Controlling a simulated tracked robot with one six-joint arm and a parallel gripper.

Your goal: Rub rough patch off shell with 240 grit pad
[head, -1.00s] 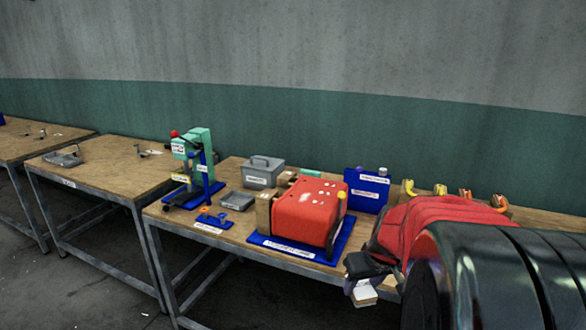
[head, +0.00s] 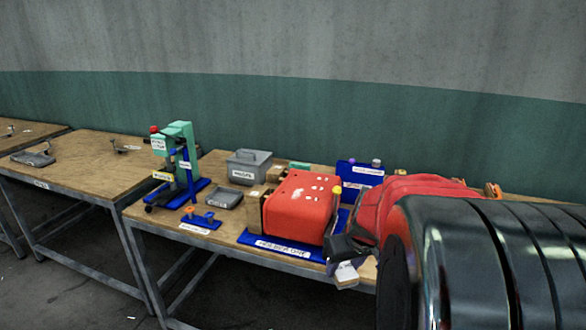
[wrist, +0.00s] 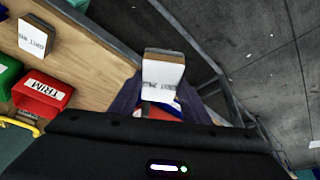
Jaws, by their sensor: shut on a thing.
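The red shell (head: 299,215) sits on a blue base with a white label (head: 283,248) on the bench. Pale rough-looking marks (head: 299,191) show on its top face. My gripper (head: 343,255) is at the shell's lower right corner, near the bench's front edge. It is shut on a small block-shaped pad (head: 346,275) with a white label. The pad also shows in the wrist view (wrist: 162,75), between the dark fingers of my gripper (wrist: 163,105). Its label is too small to read for certain. I cannot tell whether pad and shell touch.
The wrist view shows a labelled pad (wrist: 36,36) and a red TRIM bin (wrist: 42,92).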

